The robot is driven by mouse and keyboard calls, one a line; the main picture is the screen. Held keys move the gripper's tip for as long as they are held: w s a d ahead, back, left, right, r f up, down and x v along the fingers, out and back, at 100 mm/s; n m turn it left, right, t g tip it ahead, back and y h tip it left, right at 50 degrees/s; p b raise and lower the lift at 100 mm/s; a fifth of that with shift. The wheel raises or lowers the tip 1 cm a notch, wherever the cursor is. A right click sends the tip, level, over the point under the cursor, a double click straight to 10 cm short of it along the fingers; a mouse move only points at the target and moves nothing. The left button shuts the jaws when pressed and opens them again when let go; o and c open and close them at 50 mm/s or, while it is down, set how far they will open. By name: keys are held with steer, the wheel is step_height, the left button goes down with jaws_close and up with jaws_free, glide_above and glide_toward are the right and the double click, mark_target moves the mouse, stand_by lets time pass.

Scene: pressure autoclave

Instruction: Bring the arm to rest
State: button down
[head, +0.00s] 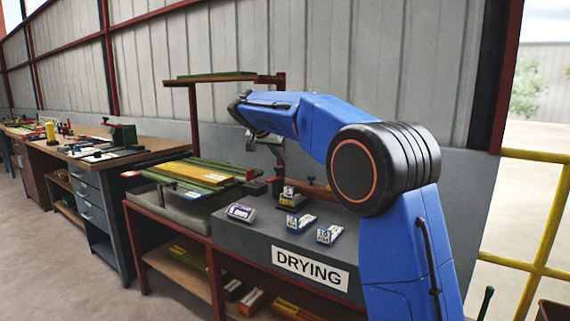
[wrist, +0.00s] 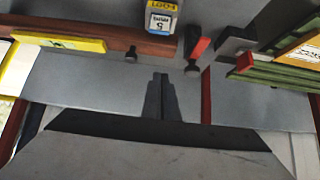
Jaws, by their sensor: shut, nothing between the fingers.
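My blue arm reaches from the lower right over the drying bench (head: 265,245) in the head view. My gripper (head: 280,163) hangs from its far end, pointing down above the back of the bench. In the wrist view my gripper (wrist: 160,95) shows as two dark fingers close together, shut and empty. The fingers seem apart from the things around them.
A green rack with a yellow piece (head: 192,172) stands left, below a raised shelf (head: 215,77). A yellow rail (head: 545,215) is at right. The floor at left is clear.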

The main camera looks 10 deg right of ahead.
steer(key=s+d+f+n+y, duration=0.1)
steer(key=s+d+f+n, duration=0.15)
steer(key=s, duration=0.75)
steer(key=s+d+f+n+g+y, duration=0.1)
steer(key=s+d, duration=0.2)
steer(key=s, duration=0.6)
steer(key=s+d+f+n+y, duration=0.1)
steer(key=s+d, duration=0.2)
steer(key=s, duration=0.7)
steer(key=s+f+n+y, duration=0.1)
steer(key=s+f, duration=0.5)
steer(key=s, duration=0.3)
steer(key=s+f+n+y, duration=0.1)
steer(key=s+f+n, duration=0.1)
steer(key=s+f, duration=0.5)
steer(key=s+f+n+y, duration=0.1)
steer(key=s+f, duration=0.5)
steer(key=s, duration=0.6)
steer(key=shift+s+f+g, duration=0.3)
steer(key=shift+f, duration=0.1)
steer(key=shift+n, duration=0.25)
